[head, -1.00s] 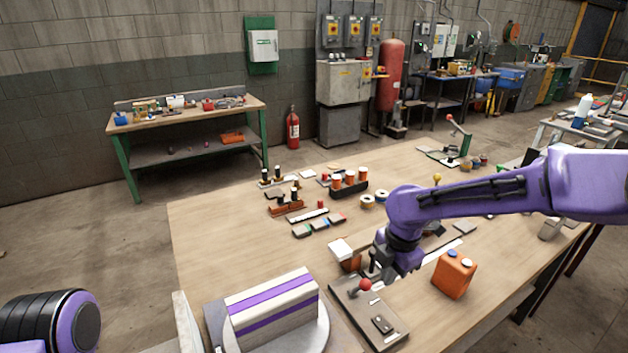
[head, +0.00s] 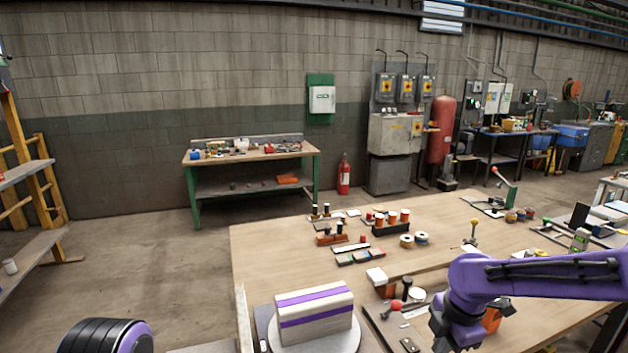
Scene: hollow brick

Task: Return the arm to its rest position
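My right arm (head: 540,278) comes in from the right, purple with black parts, low over the bench's near right side. My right gripper is at the low end of this arm, near the bottom edge; its fingers cannot be made out, and I see nothing held in it. An orange box (head: 491,318) is partly hidden behind this arm. A black ribbed, purple-ringed part of my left arm (head: 105,338) shows at the bottom left; my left gripper is out of view. A pale block with purple bands (head: 315,305) sits on a round plate (head: 350,337) at the bench's near edge.
A dark plate with a red-knobbed lever (head: 397,306) lies left of my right arm. Several small parts and an orange-jar rack (head: 391,222) stand farther back on the wooden bench (head: 275,245). The bench's left part is clear. A yellow-framed shelf (head: 25,170) stands far left.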

